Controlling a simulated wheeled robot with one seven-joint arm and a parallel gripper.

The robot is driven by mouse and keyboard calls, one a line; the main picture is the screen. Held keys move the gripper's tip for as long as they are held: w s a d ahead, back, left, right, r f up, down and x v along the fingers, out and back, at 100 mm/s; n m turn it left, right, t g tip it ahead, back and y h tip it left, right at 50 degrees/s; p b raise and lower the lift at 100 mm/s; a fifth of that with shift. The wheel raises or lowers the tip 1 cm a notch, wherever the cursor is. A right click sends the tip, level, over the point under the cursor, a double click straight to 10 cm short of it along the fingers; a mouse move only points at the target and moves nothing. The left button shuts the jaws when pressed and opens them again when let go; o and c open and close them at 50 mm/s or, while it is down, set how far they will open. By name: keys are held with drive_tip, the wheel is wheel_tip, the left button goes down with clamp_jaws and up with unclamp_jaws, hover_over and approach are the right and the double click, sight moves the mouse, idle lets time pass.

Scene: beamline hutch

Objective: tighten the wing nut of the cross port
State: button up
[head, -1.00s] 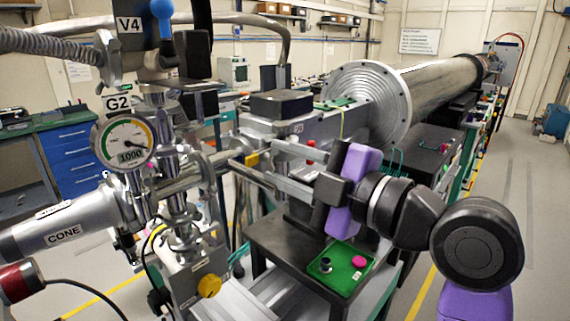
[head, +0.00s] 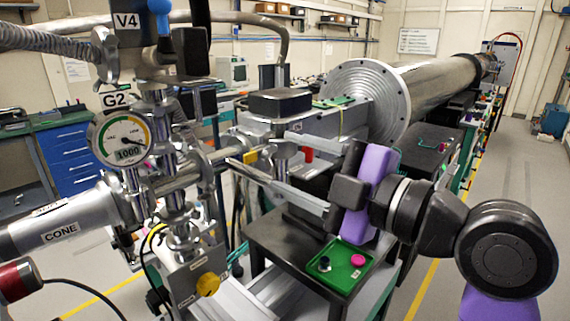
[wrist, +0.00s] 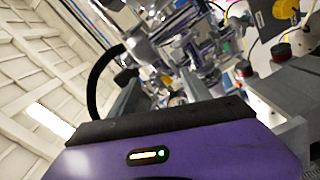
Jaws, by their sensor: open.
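The metal cross (head: 180,195) stands at left in the head view, with clamped ports, the round G2 gauge (head: 122,138) above and the CONE tube (head: 65,225) on its left. A horizontal pipe (head: 215,160) runs from it toward my gripper. My gripper (head: 262,152) is open, right of the cross, its two long grey fingers pointing left toward the pipe and clamps. I see nothing held between them. In the wrist view, shiny fittings (wrist: 180,45) lie beyond the fingers. I cannot surely pick out the wing nut; a small yellow part (head: 250,157) shows near the lower fingertip.
A green tray (head: 340,268) with a pink knob and a dark fitting lies on the black table below my gripper. A yellow knob (head: 208,284) is on the box under the cross. A large flanged tube (head: 440,85) runs behind.

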drive_tip(key=b+v, duration=0.1)
drive_tip(key=v, duration=0.4)
drive_tip(key=shift+s+d, duration=0.2)
drive_tip(key=shift+d, duration=0.05)
